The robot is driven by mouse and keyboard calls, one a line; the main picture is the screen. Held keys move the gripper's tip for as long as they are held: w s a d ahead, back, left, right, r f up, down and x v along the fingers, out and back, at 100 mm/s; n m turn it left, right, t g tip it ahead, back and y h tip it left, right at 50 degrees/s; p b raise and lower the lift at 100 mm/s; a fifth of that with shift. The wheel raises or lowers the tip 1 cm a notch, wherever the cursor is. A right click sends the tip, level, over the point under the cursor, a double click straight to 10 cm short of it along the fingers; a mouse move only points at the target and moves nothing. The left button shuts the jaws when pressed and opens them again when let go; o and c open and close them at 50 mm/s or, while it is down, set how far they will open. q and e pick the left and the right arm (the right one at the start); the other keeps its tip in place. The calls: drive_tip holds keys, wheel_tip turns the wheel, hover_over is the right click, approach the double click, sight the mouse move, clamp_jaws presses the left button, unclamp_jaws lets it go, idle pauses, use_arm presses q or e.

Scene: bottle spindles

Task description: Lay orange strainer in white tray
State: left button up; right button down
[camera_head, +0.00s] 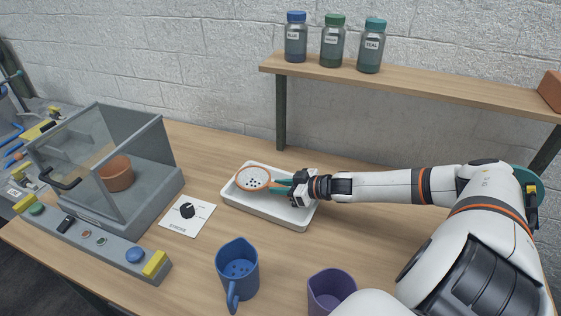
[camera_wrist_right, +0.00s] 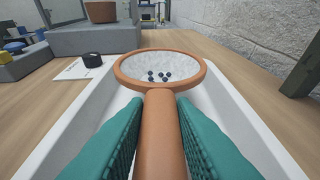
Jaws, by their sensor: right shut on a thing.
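The orange strainer (camera_head: 253,179) has a round orange rim, a pale mesh and a few dark dots in it. In the right wrist view the strainer (camera_wrist_right: 160,68) points away from me, its handle between the teal fingers. My right gripper (camera_head: 284,187) is shut on the handle; its fingers also show in the right wrist view (camera_wrist_right: 157,140). The white tray (camera_head: 262,216) lies on the table under the gripper, and the strainer's head is over its left part. I cannot tell whether the strainer touches the tray floor. My left gripper is not in view.
A clear-sided box with a terracotta pot (camera_head: 115,174) stands at left, beside a dial card (camera_head: 188,215). A blue perforated cup (camera_head: 238,268) and a purple cup (camera_head: 331,290) stand in front. A shelf (camera_head: 420,84) with three labelled bottles is behind.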

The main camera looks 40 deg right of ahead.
sight(317, 204)
wheel_tip(317, 204, down, 3)
idle(0.3)
drive_tip(key=shift+f, duration=0.15)
drive_tip(key=c, duration=1.2)
unclamp_jaws()
drive_tip(key=shift+r, duration=0.25)
drive_tip(key=p+v, duration=1)
drive_tip(key=p, duration=0.1)
drive_tip(key=shift+s+d+r, duration=0.1)
drive_tip(key=shift+s+r, duration=0.15)
drive_tip(key=shift+s, duration=0.05)
drive_tip(key=shift+s+d+p, duration=0.25)
drive_tip(key=shift+s+p, duration=0.2)
drive_tip(key=shift+s, duration=0.15)
